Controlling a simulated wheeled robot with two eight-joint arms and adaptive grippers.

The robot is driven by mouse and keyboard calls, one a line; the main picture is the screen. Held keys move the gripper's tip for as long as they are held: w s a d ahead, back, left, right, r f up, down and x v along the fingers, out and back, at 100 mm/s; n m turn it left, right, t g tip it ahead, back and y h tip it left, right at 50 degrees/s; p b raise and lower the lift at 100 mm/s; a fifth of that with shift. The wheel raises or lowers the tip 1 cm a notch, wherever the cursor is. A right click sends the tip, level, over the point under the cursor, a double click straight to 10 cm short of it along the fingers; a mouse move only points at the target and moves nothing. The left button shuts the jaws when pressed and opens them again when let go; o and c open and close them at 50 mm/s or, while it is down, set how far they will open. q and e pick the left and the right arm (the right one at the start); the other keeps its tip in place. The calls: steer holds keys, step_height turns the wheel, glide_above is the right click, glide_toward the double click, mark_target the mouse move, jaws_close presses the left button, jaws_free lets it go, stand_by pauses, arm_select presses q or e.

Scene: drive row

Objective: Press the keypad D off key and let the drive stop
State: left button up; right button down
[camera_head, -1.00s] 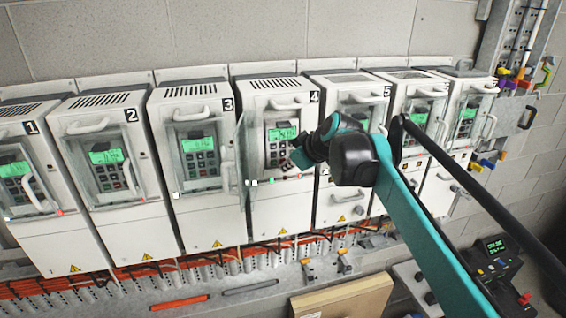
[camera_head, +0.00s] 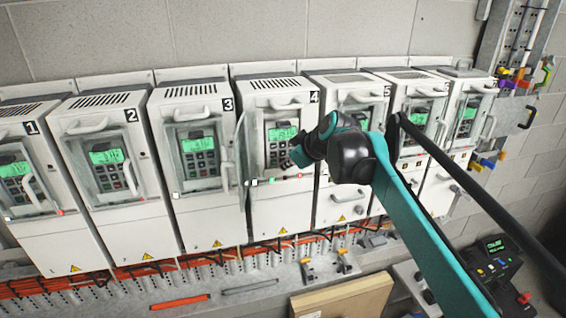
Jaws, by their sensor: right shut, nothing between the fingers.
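The drive numbered 4 (camera_head: 281,215) stands mid-row. Its clear door (camera_head: 240,150) is swung open to the left, leaving its keypad (camera_head: 275,155) exposed, with a lit green display (camera_head: 282,134) above the dark keys. No letter D is readable on any keypad. My right gripper (camera_head: 297,158) is shut and empty, its tip at the lower right of this keypad. It hides some keys there, and I cannot tell whether it touches one. The display text is too small to read surely. My left gripper is not in view.
Similar drives stand close on both sides, such as drive 3 (camera_head: 210,218) and drive 2 (camera_head: 130,232), with protruding handles. Orange cables run below. A black console (camera_head: 492,262) and a wooden box (camera_head: 343,300) are at the lower right.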

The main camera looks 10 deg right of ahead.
steer(key=shift+s, duration=0.85)
steer(key=shift+s, duration=0.45)
steer(key=s, duration=0.4)
steer(key=shift+d, duration=0.1)
stand_by(0.7)
steer(key=s+f+m+h+b, duration=0.1)
steer(key=s+f+b, duration=0.7)
steer(key=f, duration=0.9)
steer(key=s+f+m+g+h+b, duration=0.1)
steer(key=s+f+m+b, duration=0.3)
steer(key=s+f+b, duration=0.3)
steer(key=s+f+m+h+b, duration=0.1)
steer(key=s+f+b, duration=0.7)
steer(key=f+b, duration=0.8)
step_height(320, 180, down, 13)
steer(key=shift+s+f+m+g, duration=0.2)
steer(key=shift+s+m+g, duration=0.15)
steer(key=shift+m, duration=0.55)
